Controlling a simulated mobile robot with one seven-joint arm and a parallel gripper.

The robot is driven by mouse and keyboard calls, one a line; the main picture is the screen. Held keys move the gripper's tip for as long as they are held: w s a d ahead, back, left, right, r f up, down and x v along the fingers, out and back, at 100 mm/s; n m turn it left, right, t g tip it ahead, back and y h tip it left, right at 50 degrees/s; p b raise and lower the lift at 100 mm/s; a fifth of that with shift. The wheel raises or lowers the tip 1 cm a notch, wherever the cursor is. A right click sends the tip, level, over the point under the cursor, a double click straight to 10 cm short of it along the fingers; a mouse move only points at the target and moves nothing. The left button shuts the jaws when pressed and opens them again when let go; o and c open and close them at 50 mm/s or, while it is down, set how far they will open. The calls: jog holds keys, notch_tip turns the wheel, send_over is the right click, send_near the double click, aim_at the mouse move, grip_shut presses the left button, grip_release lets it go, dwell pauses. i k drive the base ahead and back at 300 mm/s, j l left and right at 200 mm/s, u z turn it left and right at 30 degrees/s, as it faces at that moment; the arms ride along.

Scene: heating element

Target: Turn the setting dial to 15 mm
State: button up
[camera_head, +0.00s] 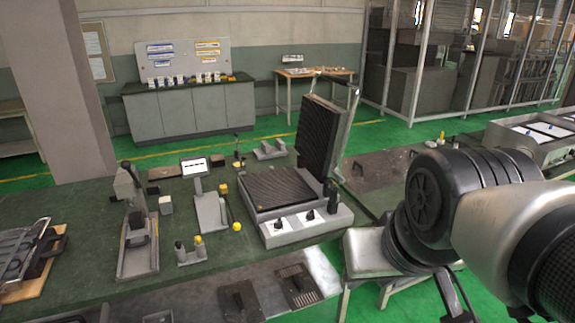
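A grey machine (335,222) with an open, ribbed black lid (322,138) and a ribbed black lower plate (275,188) stands on the green bench. Its front panel carries a left black dial (279,226) and a right black dial (311,215), each on a white face. The markings are too small to read, so I cannot tell which is the setting dial or where it points. My arm fills the right side. A dark part low at the right may be my gripper (455,297); it is apart from the dials, and its opening is unclear.
A stand with a white display (194,167) and a yellow-tipped lever (236,227) are left of the machine. A grey lever device (138,245) stands farther left. Flat dark plates (298,284) lie in front. The raised lid stands high behind the dials.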

aim_at(310, 217)
jog(key=i+l, duration=0.3)
jog(key=i, duration=0.15)
jog(key=i+l, duration=0.3)
jog(key=i, duration=0.2)
jog(key=i+l+u, duration=0.1)
jog(key=i+l, duration=0.25)
jog(key=i, duration=0.1)
